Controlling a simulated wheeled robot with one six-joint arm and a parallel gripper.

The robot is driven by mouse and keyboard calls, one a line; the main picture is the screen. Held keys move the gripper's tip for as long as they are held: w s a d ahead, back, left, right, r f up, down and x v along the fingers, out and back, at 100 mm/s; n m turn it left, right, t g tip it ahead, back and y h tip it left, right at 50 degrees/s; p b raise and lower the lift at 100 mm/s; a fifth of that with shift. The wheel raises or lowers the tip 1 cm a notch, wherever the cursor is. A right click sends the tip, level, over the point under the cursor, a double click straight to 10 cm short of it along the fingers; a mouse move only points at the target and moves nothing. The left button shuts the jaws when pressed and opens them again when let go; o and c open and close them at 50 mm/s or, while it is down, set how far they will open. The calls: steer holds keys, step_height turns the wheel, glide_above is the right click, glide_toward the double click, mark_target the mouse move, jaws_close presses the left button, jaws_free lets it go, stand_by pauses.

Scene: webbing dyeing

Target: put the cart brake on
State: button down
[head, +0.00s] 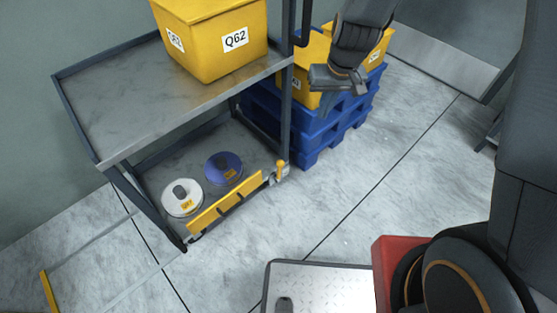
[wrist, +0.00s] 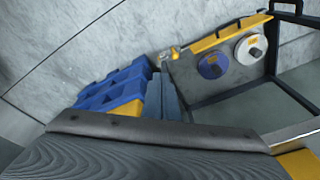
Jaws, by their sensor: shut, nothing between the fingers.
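The grey cart (head: 170,85) stands at the left with an upper and a lower shelf. A small yellow lever (head: 280,169) stands up at the lower right corner of its frame; it also shows in the wrist view (wrist: 175,52). It looks roughly upright, but whether it is the brake or how it is set I cannot tell. A yellow bar (head: 225,203) runs along the lower shelf's front edge. My gripper (head: 338,79) is shut and empty, well above the lever and to its right, in front of the stacked bins. It touches nothing that I can see.
A yellow bin marked Q62 (head: 210,42) sits on the upper shelf. A white reel (head: 182,197) and a blue reel (head: 223,168) lie on the lower shelf. Blue pallets (head: 325,140) with yellow bins stand behind the cart's right post.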

steer(key=w+a+f+b, duration=0.3)
steer(key=a+f, duration=0.1)
steer(key=f, duration=0.5)
steer(key=w+a+f+n+t+b, duration=0.1)
steer(key=w+a+f+b, duration=0.2)
steer(key=f, duration=0.6)
steer(key=w+a+f+n+b, duration=0.1)
steer(key=w+a+f+b, duration=0.2)
steer(key=f, duration=0.6)
steer(key=w+a, duration=0.2)
steer(key=a, duration=0.1)
steer(key=shift+w+a+f+t+b, duration=0.15)
steer(key=shift+a+f+t+b, duration=0.2)
steer(key=shift+f+t+b, duration=0.05)
steer(key=b+x, duration=0.5)
steer(key=x, duration=0.6)
steer(key=shift+s+d+r+b, duration=0.15)
steer(key=shift+s+d+b, duration=0.1)
steer(key=shift+s+b, duration=0.35)
steer(key=shift+s+d+r+b, duration=0.2)
steer(key=shift+s+d+b, duration=0.1)
steer(key=shift+s, duration=0.45)
steer(key=shift+s+d+r+b, duration=0.15)
steer(key=shift+s+b, duration=0.3)
steer(key=shift+s, duration=0.25)
